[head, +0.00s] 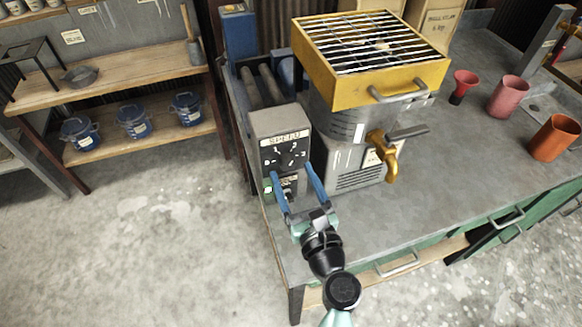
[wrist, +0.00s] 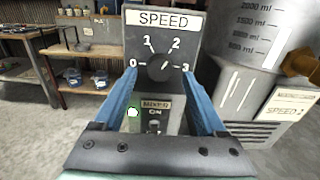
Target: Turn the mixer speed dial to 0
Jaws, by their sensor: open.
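The speed dial (wrist: 160,67) is a round black knob on a dark plate marked 0, 1, 2 and 3, under a white SPEED label. It sits on the front of a grey control box (head: 281,123). A mark near the knob points up and right, toward 2, but its exact setting is hard to tell. My gripper (wrist: 162,73) is open and empty, its two blue fingers spread left and right of the dial, near the 0 and the 3. In the head view my gripper (head: 291,170) is in front of the box's lower face. Whether the fingertips touch the plate is unclear.
Below the dial are a MIXER ON label (wrist: 155,104), a small switch (wrist: 154,126) and a lit green lamp (wrist: 133,112). Right of the box stands a mixer with a yellow grated top (head: 372,60) and a brass tap (head: 384,155). Red cups (head: 508,97) stand farther right.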

